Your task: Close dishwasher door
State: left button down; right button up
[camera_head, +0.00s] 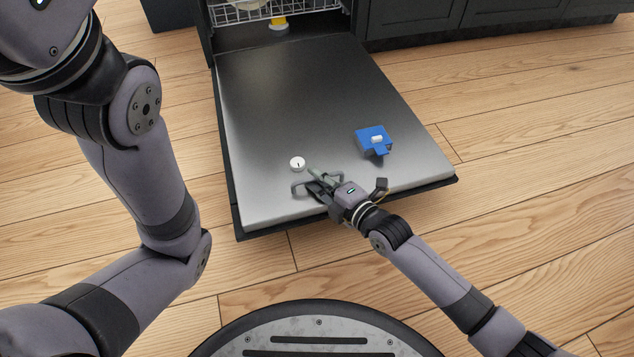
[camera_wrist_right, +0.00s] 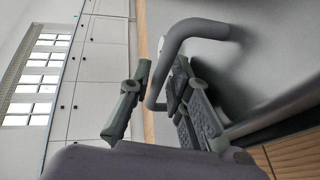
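The dishwasher door (camera_head: 290,100) is folded down flat, its steel inner face up, in front of the open dishwasher. My right gripper (camera_head: 321,181) is at the near edge of the door, beside a grey bar handle (camera_head: 300,188). In the right wrist view the curved handle (camera_wrist_right: 200,28) passes between the fingers of the right gripper (camera_wrist_right: 160,85), which stand apart with gaps visible. Whether a finger touches the bar is unclear. My left arm shows at the left of the head view, but its gripper is out of view.
A blue dispenser block (camera_head: 374,140) and a white round cap (camera_head: 297,163) sit on the door's inner face. A wire rack (camera_head: 240,14) with dishes is inside the dishwasher. Dark cabinets (camera_head: 420,18) stand to the right. The wooden floor (camera_head: 530,130) beside the door is clear.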

jog(key=shift+w+a, duration=0.15)
jog(key=shift+w, duration=0.05)
grip_shut()
dwell(0.6)
